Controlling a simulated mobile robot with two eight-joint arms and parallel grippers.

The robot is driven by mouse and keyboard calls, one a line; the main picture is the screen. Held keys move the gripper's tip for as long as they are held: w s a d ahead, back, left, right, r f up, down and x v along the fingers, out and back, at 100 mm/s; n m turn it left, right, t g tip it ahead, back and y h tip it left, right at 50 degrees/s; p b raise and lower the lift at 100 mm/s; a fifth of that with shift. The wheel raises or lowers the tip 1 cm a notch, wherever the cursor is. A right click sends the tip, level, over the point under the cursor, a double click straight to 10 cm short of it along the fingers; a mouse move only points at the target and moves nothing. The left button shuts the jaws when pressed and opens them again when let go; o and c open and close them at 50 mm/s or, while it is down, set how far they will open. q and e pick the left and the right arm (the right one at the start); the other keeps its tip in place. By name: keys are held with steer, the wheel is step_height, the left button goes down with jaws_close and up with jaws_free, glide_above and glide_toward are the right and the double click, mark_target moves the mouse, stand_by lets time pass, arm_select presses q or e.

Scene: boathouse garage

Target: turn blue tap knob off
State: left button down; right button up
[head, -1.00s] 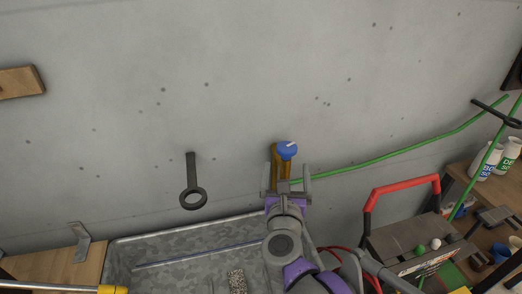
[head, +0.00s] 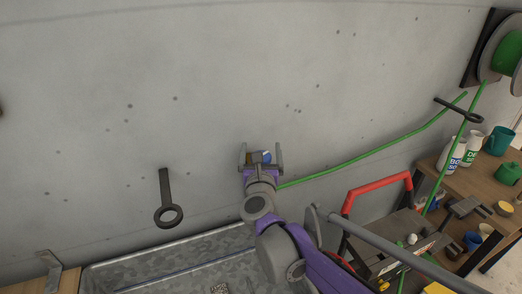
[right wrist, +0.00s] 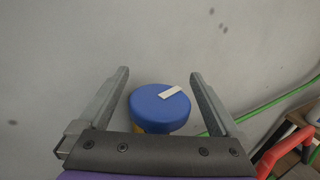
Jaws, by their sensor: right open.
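The blue tap knob (right wrist: 160,108) is a round blue disc with a white mark on its top, in the right wrist view. The mark points toward the upper right there. In the head view the knob (head: 266,157) is mostly hidden by my right gripper (head: 261,158). My right gripper (right wrist: 162,92) is open, with one finger on each side of the knob and a gap to each finger. A bit of the brass tap body (right wrist: 143,130) shows under the knob. My left gripper is not in view.
A green hose (head: 360,158) runs along the wall to the right of the tap. A metal trough (head: 170,262) lies below. A toolbox with a red handle (head: 376,188) stands at the lower right. A dark wall hook (head: 168,200) is to the left.

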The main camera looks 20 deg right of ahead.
steer(key=c, duration=1.4)
